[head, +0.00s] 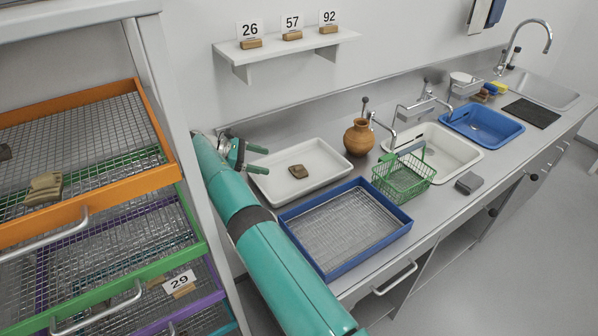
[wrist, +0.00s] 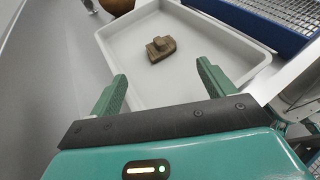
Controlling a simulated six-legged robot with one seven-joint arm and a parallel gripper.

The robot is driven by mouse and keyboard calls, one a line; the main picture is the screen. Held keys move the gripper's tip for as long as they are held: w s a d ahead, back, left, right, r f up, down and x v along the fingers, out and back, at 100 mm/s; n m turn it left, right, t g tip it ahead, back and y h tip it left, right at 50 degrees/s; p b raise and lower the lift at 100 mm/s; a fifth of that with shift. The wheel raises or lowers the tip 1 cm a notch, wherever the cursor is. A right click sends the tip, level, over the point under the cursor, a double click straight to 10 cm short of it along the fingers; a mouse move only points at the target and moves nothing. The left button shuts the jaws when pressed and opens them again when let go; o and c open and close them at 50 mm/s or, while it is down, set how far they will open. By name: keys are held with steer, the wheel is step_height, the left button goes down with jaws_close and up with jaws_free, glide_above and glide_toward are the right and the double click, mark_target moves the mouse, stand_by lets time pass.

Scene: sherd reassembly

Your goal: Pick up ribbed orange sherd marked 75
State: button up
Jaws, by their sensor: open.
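A small brown sherd (head: 298,171) lies in the white tray (head: 322,187) on the counter. It also shows in the wrist view (wrist: 160,49), with a raised lump on top. No mark 75, ribbing or clear orange colour can be made out on it, so I cannot tell if it is the named sherd. My gripper (head: 262,160) is open and empty at the tray's left side. In the wrist view its green fingers (wrist: 160,76) are spread wide, with the sherd beyond the tips and between their lines, not touched.
A blue mesh tray (head: 345,222), an orange-brown jar (head: 359,138) and a green basket (head: 404,178) stand near the white tray. A rack at left holds mesh drawers; a brown sherd (head: 45,188) lies in the orange one (head: 92,201). A wall shelf (head: 285,49) carries numbered cards.

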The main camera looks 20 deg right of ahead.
mark_target(294, 168)
steer(key=shift+x, duration=5.75)
steer(key=shift+c, duration=0.4)
steer(key=c, duration=1)
